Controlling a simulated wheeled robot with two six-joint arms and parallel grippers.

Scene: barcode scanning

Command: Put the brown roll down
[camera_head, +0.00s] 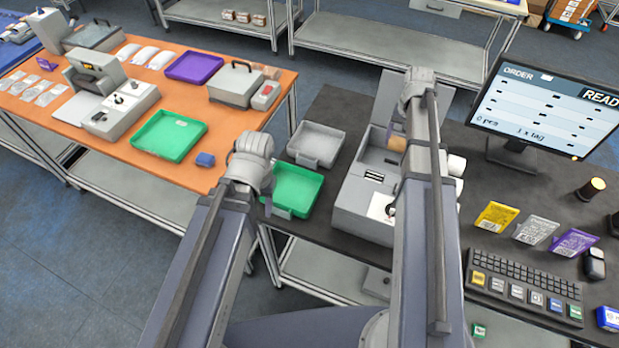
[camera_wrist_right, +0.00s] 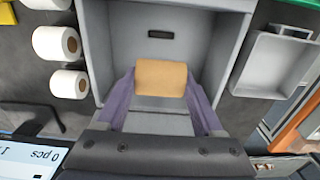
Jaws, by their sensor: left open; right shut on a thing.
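The brown roll (camera_wrist_right: 161,78) is in the right wrist view, between the two fingers of my right gripper (camera_wrist_right: 162,90), which is shut on it. The roll is over or inside the open grey bay of the label printer (camera_wrist_right: 103,50); I cannot tell whether it touches the bottom. In the head view the roll (camera_head: 397,144) shows only in part behind my right arm, at the printer (camera_head: 360,215). My left gripper (camera_head: 262,180) is open above the green tray (camera_head: 298,190), partly hidden by its own wrist.
White rolls (camera_wrist_right: 68,84) stand beside the printer. A grey tray (camera_head: 318,145) lies on the dark table left of the printer. A monitor (camera_head: 548,105), a keyboard (camera_head: 522,287) and coloured cards (camera_head: 497,216) are to the right. An orange table (camera_head: 60,110) stands at the left.

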